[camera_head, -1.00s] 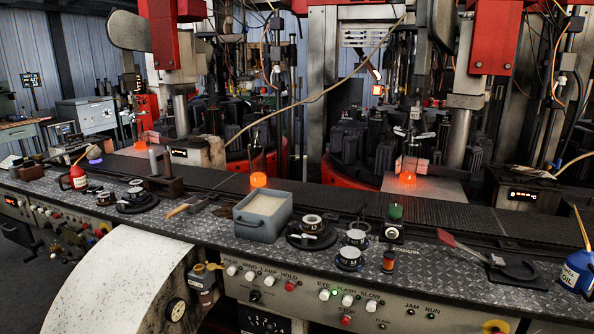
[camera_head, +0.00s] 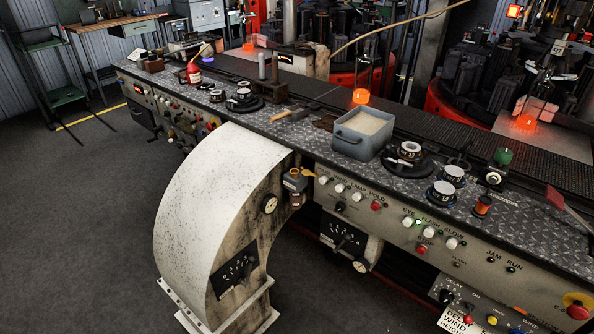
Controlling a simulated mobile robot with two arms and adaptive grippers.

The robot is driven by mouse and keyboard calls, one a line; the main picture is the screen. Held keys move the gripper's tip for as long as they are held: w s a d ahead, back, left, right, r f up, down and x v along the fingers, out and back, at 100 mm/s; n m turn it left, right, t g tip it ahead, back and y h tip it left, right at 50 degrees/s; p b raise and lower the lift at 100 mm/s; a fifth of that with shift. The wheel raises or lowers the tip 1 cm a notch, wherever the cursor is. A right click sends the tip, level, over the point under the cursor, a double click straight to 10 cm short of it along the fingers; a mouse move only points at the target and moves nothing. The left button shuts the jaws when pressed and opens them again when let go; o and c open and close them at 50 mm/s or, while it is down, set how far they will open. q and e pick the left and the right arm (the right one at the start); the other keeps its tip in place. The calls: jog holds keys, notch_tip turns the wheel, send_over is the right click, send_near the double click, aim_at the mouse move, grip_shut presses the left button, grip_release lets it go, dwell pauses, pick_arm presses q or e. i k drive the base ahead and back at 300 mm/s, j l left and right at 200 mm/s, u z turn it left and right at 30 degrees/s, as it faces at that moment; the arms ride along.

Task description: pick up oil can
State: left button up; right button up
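A small red can with a pale label and a thin yellowish spout (camera_head: 194,74) stands upright on the far left part of the console's metal ledge. It looks like an oil can, but its label is too small to read. The blue can marked OIL from the earlier frame is out of view now. Neither of my grippers is in view.
A curved white housing (camera_head: 205,180) juts out in front. Open floor (camera_head: 75,215) lies at the left.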

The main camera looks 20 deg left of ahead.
aim_at(192, 72)
jog(key=u, duration=1.25)
